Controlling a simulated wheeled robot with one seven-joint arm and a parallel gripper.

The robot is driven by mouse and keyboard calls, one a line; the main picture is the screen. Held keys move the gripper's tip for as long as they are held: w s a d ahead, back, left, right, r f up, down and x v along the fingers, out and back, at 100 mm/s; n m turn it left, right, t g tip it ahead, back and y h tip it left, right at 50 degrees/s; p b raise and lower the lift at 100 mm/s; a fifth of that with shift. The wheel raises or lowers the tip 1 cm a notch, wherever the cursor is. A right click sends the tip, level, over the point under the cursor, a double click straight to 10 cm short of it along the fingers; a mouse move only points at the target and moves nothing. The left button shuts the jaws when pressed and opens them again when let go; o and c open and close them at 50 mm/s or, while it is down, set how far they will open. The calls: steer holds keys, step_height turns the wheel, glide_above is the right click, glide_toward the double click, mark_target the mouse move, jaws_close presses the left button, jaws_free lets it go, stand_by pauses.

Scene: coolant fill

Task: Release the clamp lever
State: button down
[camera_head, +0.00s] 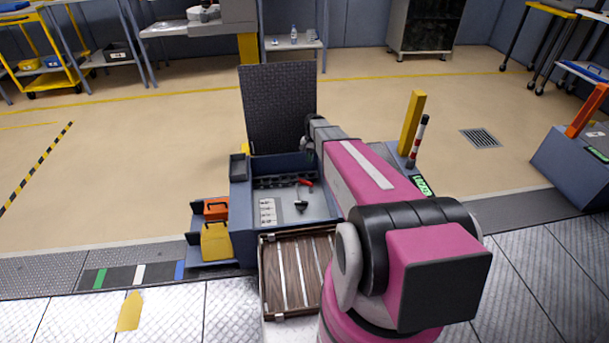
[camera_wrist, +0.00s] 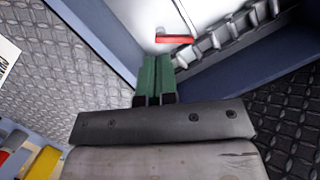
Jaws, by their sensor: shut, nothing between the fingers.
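The clamp lever has a red handle (camera_head: 305,183) and lies inside the open blue-grey box, above its light floor. In the wrist view the red handle (camera_wrist: 176,39) shows just beyond and slightly right of my fingertips, with a visible gap in the picture. My gripper (camera_wrist: 156,62) has green fingers pressed together with nothing between them. In the head view my arm reaches over the right part of the box, and the fingers are not clearly seen there.
The box (camera_head: 240,200) has a raised dark textured lid (camera_head: 278,108) at its back. A dark chain-like strip (camera_wrist: 228,30) runs beside the lever. A slatted wooden crate (camera_head: 290,315) stands in front. A yellow post (camera_head: 411,122) stands right.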

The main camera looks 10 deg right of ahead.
steer(key=w+f+m+g+y, duration=0.1)
steer(key=w+f+m, duration=0.1)
steer(key=w+f, duration=0.5)
steer(key=w+d, duration=0.1)
steer(key=w, duration=0.2)
steer(key=x, duration=1)
